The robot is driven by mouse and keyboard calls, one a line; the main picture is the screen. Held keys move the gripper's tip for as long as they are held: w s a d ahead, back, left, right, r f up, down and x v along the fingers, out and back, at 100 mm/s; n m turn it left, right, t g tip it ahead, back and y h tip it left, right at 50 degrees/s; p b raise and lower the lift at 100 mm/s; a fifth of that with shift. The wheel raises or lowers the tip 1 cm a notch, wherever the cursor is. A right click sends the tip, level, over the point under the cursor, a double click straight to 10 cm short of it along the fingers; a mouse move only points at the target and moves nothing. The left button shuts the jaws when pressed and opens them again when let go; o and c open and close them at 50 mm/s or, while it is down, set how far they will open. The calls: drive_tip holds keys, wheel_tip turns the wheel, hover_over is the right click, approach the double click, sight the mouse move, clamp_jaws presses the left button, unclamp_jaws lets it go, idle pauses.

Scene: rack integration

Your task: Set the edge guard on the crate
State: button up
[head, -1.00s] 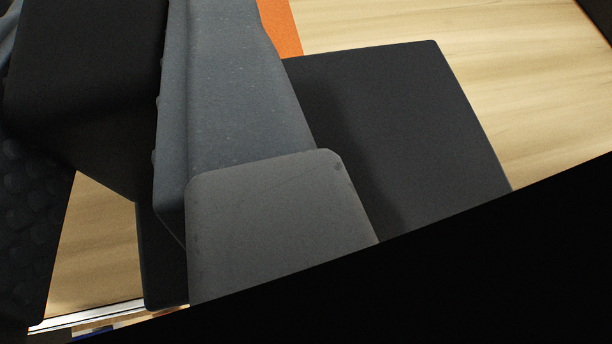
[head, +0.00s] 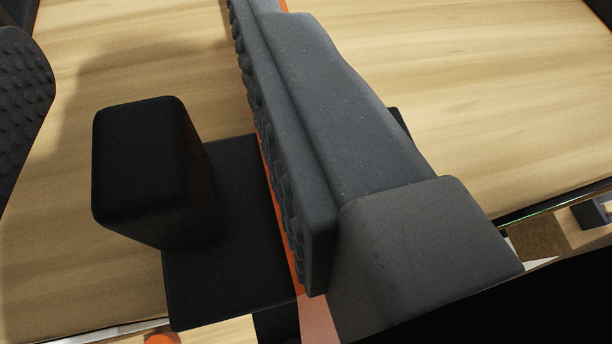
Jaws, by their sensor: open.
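The edge guard (head: 225,265) appears to be the dark flat plate with an upright black block (head: 140,165) on it. It lies near the lower edge of a pale wooden surface (head: 480,70), which seems to be the crate's top. My gripper (head: 140,90) is open. Its ridged left finger is at the left edge of the head view. Its grey right finger crosses the middle, over the plate. The block shows between the fingers with a visible gap on both sides. The right finger hides part of the plate, and I cannot tell whether it touches it.
An orange strip (head: 272,185) runs along the right finger and is partly hidden by it. A pale pinkish strip shows below it at the lower edge. Past the wood's lower right edge is a small dark object (head: 590,213). The wood to the right is clear.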

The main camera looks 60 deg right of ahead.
drive_tip(key=b+v, duration=0.2)
drive_tip(key=v, duration=1.1)
drive_tip(key=shift+s+a+r, duration=0.15)
drive_tip(key=shift+s+a, duration=0.05)
drive_tip(key=shift+s, duration=0.05)
